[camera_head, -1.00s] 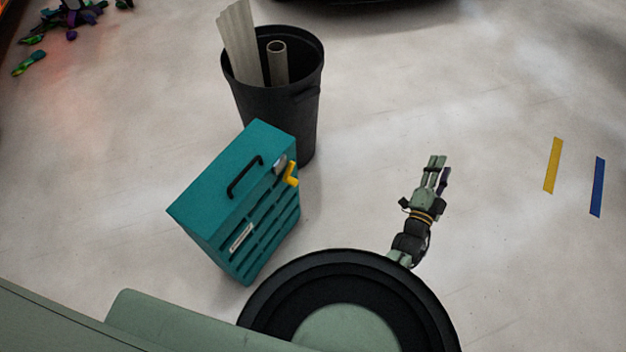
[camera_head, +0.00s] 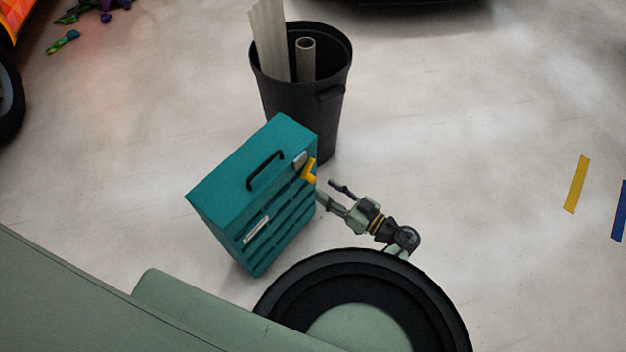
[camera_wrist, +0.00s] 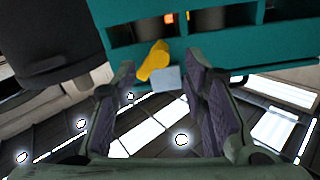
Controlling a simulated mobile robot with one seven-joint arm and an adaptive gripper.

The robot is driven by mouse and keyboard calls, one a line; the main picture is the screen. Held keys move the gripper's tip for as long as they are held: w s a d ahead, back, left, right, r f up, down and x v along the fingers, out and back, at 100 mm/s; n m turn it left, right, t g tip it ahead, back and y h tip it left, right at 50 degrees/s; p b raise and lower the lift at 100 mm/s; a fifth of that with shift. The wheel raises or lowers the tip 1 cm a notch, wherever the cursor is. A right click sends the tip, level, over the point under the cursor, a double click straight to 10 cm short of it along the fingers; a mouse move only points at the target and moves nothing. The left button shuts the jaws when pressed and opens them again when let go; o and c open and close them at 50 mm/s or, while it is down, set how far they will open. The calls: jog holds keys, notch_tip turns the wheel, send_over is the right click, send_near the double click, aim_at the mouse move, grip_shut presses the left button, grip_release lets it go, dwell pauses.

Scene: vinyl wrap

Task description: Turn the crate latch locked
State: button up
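The teal crate (camera_head: 235,175) stands on the floor with a black handle on top and slots in its side. Its yellow latch (camera_head: 309,170) sits near the upper right edge, beside a light grey plate (camera_head: 299,160). In the wrist view the yellow latch (camera_wrist: 155,62) and a pale block (camera_wrist: 167,78) show at the edge of the teal crate (camera_wrist: 150,30), ahead between the fingers. My gripper (camera_head: 331,192) is beside the crate's right side, just below the latch. In the wrist view my gripper (camera_wrist: 160,95) has its fingers spread, with nothing between the pads. I cannot tell whether a finger touches the crate.
A black bin (camera_head: 300,110) with a pale tube and sheets in it stands right behind the crate. Yellow tape (camera_head: 576,184) and blue tape (camera_head: 620,212) lie on the floor at right. The floor between the bin and the tapes is clear.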

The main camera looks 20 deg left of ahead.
aim_at(313, 180)
jog(key=b+x, duration=0.1)
jog(key=x, duration=0.3)
jog(key=shift+w+a+f, duration=0.1)
jog(key=shift+a+f, duration=0.05)
jog(key=shift+a, duration=0.2)
jog(key=shift+w+a+b, duration=0.25)
jog(key=shift+a+b, duration=0.05)
jog(key=shift+a, duration=0.4)
jog(key=shift+c, duration=0.2)
grip_shut()
